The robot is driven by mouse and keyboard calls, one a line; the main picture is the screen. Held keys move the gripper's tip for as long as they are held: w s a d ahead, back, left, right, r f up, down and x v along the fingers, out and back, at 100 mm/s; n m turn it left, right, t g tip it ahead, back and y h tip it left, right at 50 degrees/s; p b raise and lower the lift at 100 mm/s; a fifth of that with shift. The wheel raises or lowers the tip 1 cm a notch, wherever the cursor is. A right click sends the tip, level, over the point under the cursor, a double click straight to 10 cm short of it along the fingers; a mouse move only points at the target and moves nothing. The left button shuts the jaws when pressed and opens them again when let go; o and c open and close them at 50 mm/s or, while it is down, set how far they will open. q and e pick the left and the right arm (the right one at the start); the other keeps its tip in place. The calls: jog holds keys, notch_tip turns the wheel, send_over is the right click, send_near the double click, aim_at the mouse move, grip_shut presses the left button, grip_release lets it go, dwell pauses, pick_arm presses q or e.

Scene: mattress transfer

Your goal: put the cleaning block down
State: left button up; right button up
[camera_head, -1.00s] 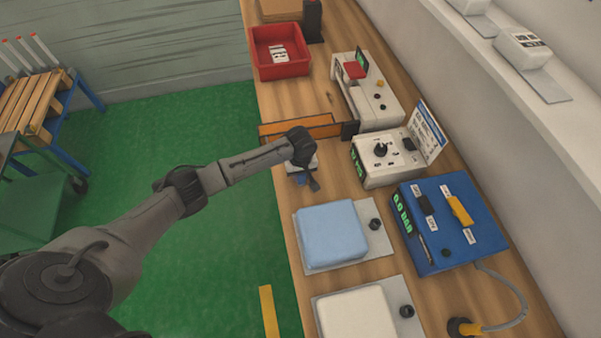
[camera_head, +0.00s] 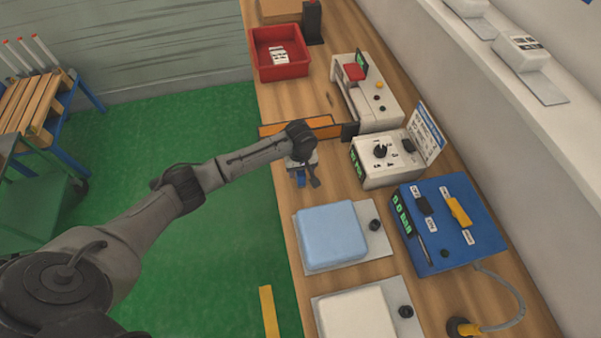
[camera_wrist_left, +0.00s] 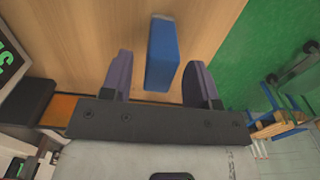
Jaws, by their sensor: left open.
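The cleaning block appears to be the blue block (camera_wrist_left: 161,55) in the left wrist view, on or just above the wooden bench top. In the head view a small part of it shows (camera_head: 301,180) under my left wrist. My left gripper (camera_wrist_left: 158,68) is open, with one dark finger on each side of the block and a gap visible on both sides. In the head view my left gripper (camera_head: 304,174) is near the bench's left edge. My right gripper is not in view.
An orange-framed barrier (camera_head: 327,126) stands just behind the gripper. A light blue pad (camera_head: 332,235) on a plate lies in front. A white device with a knob (camera_head: 388,160) and a blue device (camera_head: 455,240) stand to the right. A red bin (camera_head: 280,70) is farther back.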

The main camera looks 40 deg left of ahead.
pick_arm(q)
notch_tip(320, 180, up, 7)
jog(key=shift+r+p, duration=0.15)
jog(key=shift+p, duration=0.35)
jog(key=shift+r, duration=0.75)
